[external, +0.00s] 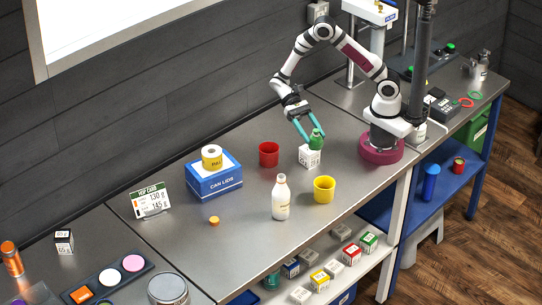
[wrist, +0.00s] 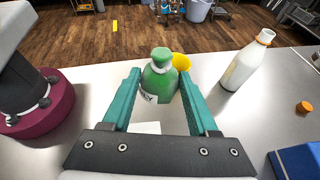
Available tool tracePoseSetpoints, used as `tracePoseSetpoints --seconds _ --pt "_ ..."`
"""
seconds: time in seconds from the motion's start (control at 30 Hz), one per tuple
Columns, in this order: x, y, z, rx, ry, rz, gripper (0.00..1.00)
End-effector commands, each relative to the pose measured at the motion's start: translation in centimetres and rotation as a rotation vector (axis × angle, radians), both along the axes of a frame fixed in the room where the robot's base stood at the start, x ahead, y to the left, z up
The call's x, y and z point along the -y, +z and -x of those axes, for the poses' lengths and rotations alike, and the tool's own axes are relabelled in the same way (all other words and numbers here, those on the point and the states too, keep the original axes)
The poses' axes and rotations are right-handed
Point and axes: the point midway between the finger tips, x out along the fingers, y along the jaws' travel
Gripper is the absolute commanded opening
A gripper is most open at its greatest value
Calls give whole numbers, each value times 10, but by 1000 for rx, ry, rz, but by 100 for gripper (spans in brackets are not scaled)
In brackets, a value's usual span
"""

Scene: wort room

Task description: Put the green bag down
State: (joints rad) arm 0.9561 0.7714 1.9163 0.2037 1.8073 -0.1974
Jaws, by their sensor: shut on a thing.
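The green bag (external: 316,140) has a tied neck and a knob-like top. My gripper (external: 308,139) is shut on it, with a teal finger on each side. In the wrist view the bag (wrist: 160,80) is upright between the fingertips (wrist: 160,82). In the external view the bag shows just above a white printed box (external: 309,157); I cannot tell whether it touches it. A white patch, likely this box, shows below the bag in the wrist view. The bag's underside is hidden.
An orange cap (external: 214,220) lies on the steel bench (external: 240,240).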

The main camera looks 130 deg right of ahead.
Motion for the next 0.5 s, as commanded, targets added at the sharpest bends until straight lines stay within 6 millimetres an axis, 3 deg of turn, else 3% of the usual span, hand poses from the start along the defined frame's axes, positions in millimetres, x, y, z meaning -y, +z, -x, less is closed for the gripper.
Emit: tracePoseSetpoints --seconds 0.1,0.3,0.4,0.5 --pt "28 5 -16 -2 -362 -1 4" --pt "74 9 -30 -1 -725 0 4" --pt "72 2 -41 -1 -768 -2 4" --pt "50 -16 -62 -5 -766 -3 4"
